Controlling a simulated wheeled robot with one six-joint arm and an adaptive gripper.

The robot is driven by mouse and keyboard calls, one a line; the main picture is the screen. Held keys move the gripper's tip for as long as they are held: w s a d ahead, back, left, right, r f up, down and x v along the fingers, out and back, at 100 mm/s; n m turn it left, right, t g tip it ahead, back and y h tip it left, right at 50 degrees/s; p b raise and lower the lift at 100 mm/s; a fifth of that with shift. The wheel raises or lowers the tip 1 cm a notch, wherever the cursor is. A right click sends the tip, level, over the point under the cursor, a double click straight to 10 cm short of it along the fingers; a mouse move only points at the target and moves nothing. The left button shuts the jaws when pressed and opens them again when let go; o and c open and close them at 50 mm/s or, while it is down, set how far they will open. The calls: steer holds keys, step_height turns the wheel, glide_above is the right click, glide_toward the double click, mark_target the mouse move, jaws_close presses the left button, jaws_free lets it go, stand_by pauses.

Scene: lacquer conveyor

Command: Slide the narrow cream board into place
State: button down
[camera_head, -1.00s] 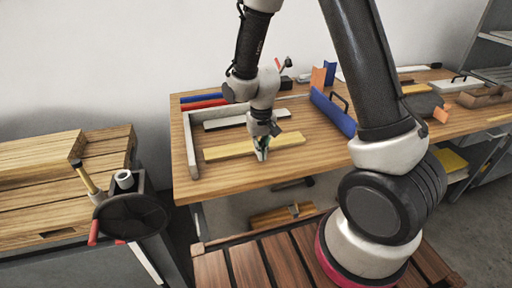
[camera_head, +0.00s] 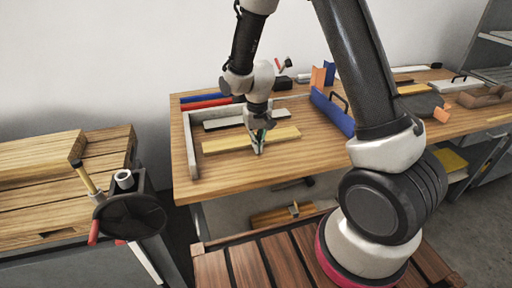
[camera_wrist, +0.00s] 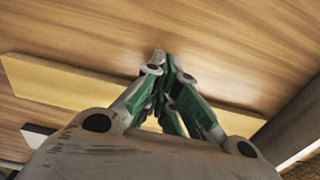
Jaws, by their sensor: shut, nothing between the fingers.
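The narrow cream board (camera_head: 225,143), pale yellow, lies flat on the wooden table. It also shows in the wrist view (camera_wrist: 75,88). My gripper (camera_head: 258,151) is shut and empty, pointing down at the board's front long edge. In the wrist view my gripper's fingertips (camera_wrist: 160,57) meet close together beside that edge; whether they touch it I cannot tell. A pale grey board (camera_head: 222,124) lies behind the cream board, with a gap between them. A pale L-shaped rail (camera_head: 191,155) runs along the left and back; the cream board's left end is near its left arm.
Blue and red bars (camera_head: 203,105) lie behind the rail. A blue angled piece (camera_head: 331,112) stands to the right. The tabletop (camera_head: 240,175) in front of the cream board is clear. A separate wooden bench with a black handwheel (camera_head: 130,216) stands left.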

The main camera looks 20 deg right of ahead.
steer(key=shift+w, duration=3.85)
steer(key=shift+s, duration=1)
steer(key=shift+r, duration=3.05)
steer(key=shift+s, duration=0.1)
steer(key=shift+n+g, duration=0.5)
steer(key=shift+g, duration=0.2)
steer(key=s, duration=0.2)
steer(key=s+d, duration=0.1)
steer(key=s, duration=0.1)
steer(key=shift+d+f, duration=0.1)
steer(key=shift+f, duration=0.3)
steer(key=s+d+r+t, duration=0.2)
steer(key=s+d+r, duration=0.2)
steer(key=s+r, duration=0.3)
steer(key=s+d+r+t, duration=0.2)
steer(key=s+d+r, duration=0.3)
steer(key=s+r, duration=0.3)
steer(key=s+d+r+m+t, duration=0.1)
steer(key=s+d+r, duration=0.3)
steer(key=s+r, duration=0.4)
steer(key=shift+s+d+r+t, duration=0.2)
steer(key=shift+s+d+t, duration=0.2)
steer(key=shift+s, duration=0.75)
